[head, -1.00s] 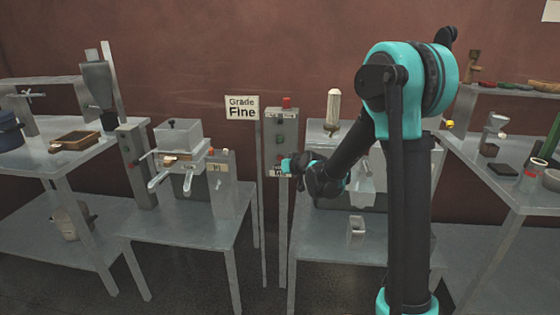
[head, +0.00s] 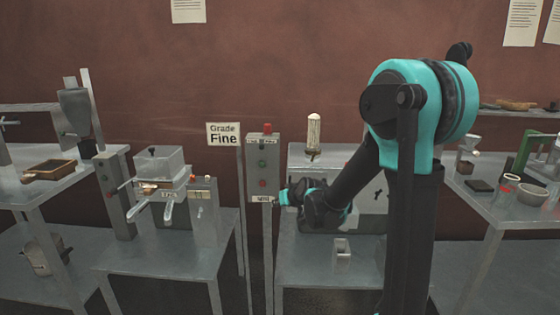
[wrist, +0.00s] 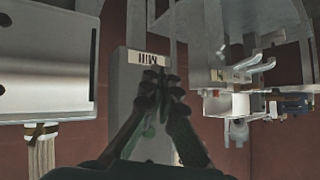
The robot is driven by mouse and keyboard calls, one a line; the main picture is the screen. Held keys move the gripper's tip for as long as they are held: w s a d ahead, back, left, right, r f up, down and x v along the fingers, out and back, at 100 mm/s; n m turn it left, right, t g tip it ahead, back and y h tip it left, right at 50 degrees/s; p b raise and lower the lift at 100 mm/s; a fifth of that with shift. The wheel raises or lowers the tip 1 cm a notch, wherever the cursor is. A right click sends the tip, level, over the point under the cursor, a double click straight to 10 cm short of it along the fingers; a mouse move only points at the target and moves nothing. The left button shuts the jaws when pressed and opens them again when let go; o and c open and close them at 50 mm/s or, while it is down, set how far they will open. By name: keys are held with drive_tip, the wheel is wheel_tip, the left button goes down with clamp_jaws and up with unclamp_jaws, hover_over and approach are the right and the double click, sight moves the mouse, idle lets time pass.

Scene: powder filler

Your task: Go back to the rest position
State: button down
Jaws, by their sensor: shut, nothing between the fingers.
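My gripper (head: 284,197) is at the end of my bent arm, just right of the lower edge of a grey control box (head: 263,178) on a post. In the wrist view, where the scene is upside down, the dark fingers of my gripper (wrist: 163,78) are together and empty. They cover part of the control box (wrist: 127,62) behind them. The box has a red top, green and red buttons and a small label. I cannot tell the exact gap between fingertips and box.
A "Grade Fine" sign (head: 223,134) stands left of the box. A hopper machine (head: 160,162) sits on the left table. A machine with a clear cylinder (head: 313,133) stands behind my arm. The right table (head: 500,208) holds bowls and a green frame (head: 530,150).

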drive_tip(key=s+d+f+m+g+h, duration=0.1)
drive_tip(key=s+d+f+h, duration=0.1)
drive_tip(key=s+d, duration=0.5)
drive_tip(key=s+d+f+m+g+h, duration=0.1)
drive_tip(key=s+d+f, duration=0.3)
drive_tip(key=s, duration=0.9)
drive_tip(key=s+d+f+m+g+h, duration=0.2)
drive_tip(key=s+d+f, duration=0.1)
drive_tip(key=s+d, duration=0.7)
drive_tip(key=shift+s+d+g+h, duration=0.3)
drive_tip(key=shift+d+g+h, duration=0.1)
drive_tip(key=shift+d, duration=0.15)
